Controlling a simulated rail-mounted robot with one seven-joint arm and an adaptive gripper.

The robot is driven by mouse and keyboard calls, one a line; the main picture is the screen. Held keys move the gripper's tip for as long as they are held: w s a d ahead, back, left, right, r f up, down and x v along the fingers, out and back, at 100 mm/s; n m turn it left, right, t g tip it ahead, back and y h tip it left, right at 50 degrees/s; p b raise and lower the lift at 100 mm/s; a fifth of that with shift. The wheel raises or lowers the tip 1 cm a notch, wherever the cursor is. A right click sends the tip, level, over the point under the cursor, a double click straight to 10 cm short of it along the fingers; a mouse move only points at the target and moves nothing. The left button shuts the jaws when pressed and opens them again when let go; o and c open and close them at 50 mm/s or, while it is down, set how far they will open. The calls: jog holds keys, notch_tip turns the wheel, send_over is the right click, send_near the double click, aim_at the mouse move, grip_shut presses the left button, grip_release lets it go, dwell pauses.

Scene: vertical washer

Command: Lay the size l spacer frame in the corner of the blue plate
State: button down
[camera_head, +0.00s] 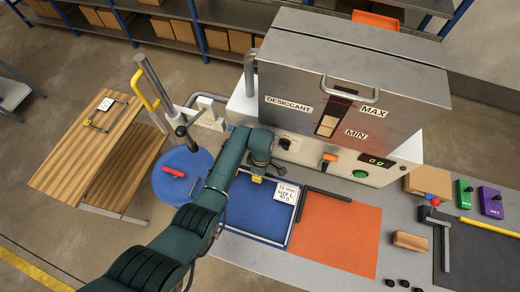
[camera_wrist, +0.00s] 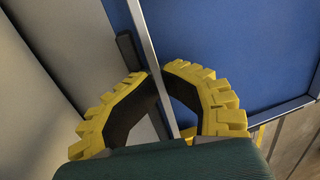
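The size L spacer frame (camera_head: 287,240) is a thin silver rectangle with a white label reading "16 mm size L 40 g" (camera_head: 286,192). It is over the blue plate (camera_head: 250,212), close to its edges; I cannot tell whether it rests on the plate or is slightly above. My gripper (camera_head: 257,180) is at the far side of the plate. In the wrist view its yellow fingers (camera_wrist: 157,73) are closed around a silver frame bar (camera_wrist: 143,25), with blue plate (camera_wrist: 235,50) to the right. My arm hides the frame's left part.
The desiccant machine (camera_head: 350,75) stands behind. A blue round table (camera_head: 165,190) with a red object is left. Another frame (camera_head: 105,114) lies on a wooden stand.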

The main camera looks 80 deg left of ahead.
jog(key=shift+s+a+f, duration=0.15)
jog(key=shift+s+f, duration=0.05)
jog(key=shift+f, duration=0.2)
jog(key=c, duration=1.4)
grip_release()
jog(key=o, duration=0.5)
jog(key=shift+r, duration=0.1)
jog(key=shift+s+a+r+p, duration=0.1)
jog(key=shift+a+r+p, duration=0.15)
jog(key=shift+r+p, duration=0.3)
jog(key=shift+a+r+p, duration=0.25)
jog(key=shift+r+p, duration=0.2)
jog(key=shift+r, duration=0.2)
jog(key=shift+d+r+p, duration=0.15)
jog(key=shift+r+p, duration=0.5)
jog(key=shift+r, duration=0.05)
jog(key=r+p, duration=0.4)
jog(key=shift+w+r+p, duration=0.2)
jog(key=shift+r+p, duration=0.1)
jog(key=shift+r, duration=0.1)
